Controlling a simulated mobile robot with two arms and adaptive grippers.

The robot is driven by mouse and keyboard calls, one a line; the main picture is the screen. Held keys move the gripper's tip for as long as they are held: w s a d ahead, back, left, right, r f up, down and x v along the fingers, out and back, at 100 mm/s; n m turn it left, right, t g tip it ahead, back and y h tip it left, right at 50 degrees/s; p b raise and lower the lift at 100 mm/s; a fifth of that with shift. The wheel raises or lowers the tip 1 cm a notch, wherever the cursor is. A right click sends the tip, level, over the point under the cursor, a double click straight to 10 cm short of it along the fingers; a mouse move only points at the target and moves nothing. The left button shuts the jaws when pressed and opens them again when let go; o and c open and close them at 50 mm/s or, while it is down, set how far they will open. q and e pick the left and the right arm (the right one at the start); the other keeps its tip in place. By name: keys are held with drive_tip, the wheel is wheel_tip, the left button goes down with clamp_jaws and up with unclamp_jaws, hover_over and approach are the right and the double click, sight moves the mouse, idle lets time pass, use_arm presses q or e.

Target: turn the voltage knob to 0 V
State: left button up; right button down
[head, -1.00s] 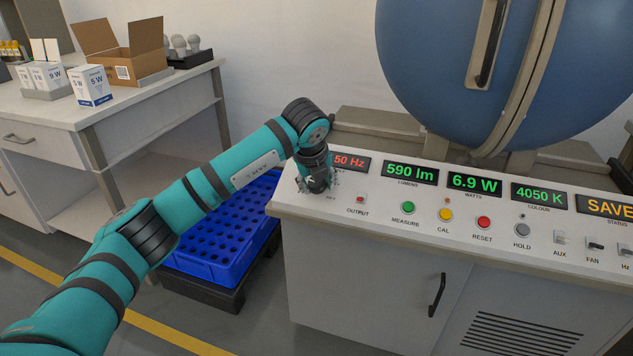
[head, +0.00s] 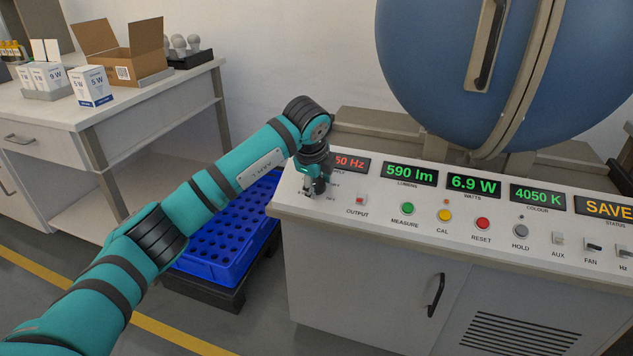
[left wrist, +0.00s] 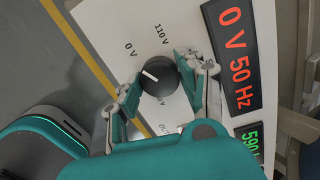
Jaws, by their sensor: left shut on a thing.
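The voltage knob (left wrist: 160,79) is round and black, on the panel's left end. In the left wrist view its white pointer line aims to the upper left, roughly toward the printed "0 V" label (left wrist: 131,49). The "110 V" label (left wrist: 161,34) lies further round. The supply display (left wrist: 236,55) reads "0 V 50 Hz"; in the head view my wrist hides its left part. My left gripper (left wrist: 157,77) is shut on the knob, one finger on each side. In the head view the left gripper (head: 316,187) covers the knob. My right gripper is in no view.
The OUTPUT switch (head: 360,199) and the green MEASURE button (head: 407,208) sit right of the gripper on the panel. The blue sphere (head: 490,70) rises behind the panel.

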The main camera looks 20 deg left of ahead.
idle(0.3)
use_arm(q)
drive_tip(key=o, duration=1.2)
drive_tip(key=shift+r, duration=0.1)
drive_tip(key=v, duration=1.2)
